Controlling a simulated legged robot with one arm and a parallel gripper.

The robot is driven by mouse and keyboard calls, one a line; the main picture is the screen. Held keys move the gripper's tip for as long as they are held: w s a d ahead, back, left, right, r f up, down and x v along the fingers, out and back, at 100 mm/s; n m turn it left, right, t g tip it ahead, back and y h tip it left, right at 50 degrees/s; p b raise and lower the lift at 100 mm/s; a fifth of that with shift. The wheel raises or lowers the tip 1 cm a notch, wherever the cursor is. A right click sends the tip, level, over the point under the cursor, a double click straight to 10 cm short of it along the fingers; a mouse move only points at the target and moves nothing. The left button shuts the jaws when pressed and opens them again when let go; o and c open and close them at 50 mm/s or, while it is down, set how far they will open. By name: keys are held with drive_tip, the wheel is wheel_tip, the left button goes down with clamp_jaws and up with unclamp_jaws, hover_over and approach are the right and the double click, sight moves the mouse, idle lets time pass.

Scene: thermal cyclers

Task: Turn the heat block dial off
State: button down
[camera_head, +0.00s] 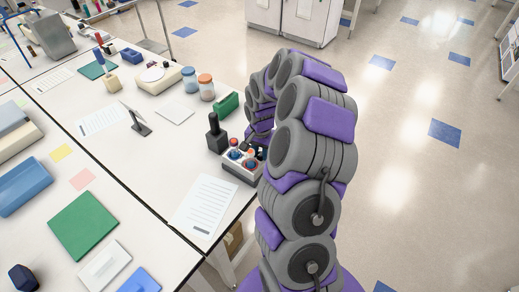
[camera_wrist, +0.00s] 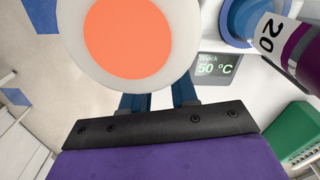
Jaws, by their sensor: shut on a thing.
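The heat block (camera_head: 236,170) is a small pale box with a dark front at the bench's right edge, with blue and red round parts on top. In the wrist view its display (camera_wrist: 216,66) reads "Block 50 °C". My gripper's two blue fingers (camera_wrist: 158,98) reach down beside the display, a gap between them. Their tips and the dial between them are hidden behind a large round white part with an orange centre (camera_wrist: 128,30). In the head view my arm comes from the right and bends down to the block, and the fingertips are not clear there.
A black upright device (camera_head: 216,135) stands just left of the block, and a green box (camera_head: 227,106) behind it. A paper sheet (camera_head: 204,205) lies in front. Open floor is on the right.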

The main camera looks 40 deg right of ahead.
drive_tip(key=n+p, duration=0.1)
drive_tip(key=n, duration=0.1)
drive_tip(key=n+p, duration=0.2)
drive_tip(key=n, duration=0.1)
drive_tip(key=shift+w+d+r+n, duration=0.1)
drive_tip(key=shift+w+r+n, duration=0.1)
drive_tip(key=shift+n, duration=0.1)
drive_tip(key=shift+f+n+p, duration=0.1)
drive_tip(key=shift+n+p, duration=0.8)
drive_tip(key=shift+n, duration=0.9)
drive_tip(key=c, duration=1)
unclamp_jaws()
drive_tip(key=shift+w+f, duration=0.1)
drive_tip(key=shift+o, duration=0.7)
drive_tip(key=shift+d, duration=0.1)
drive_tip(key=shift+s+f, duration=0.1)
drive_tip(key=shift+s, duration=0.1)
drive_tip(key=shift+a, duration=0.2)
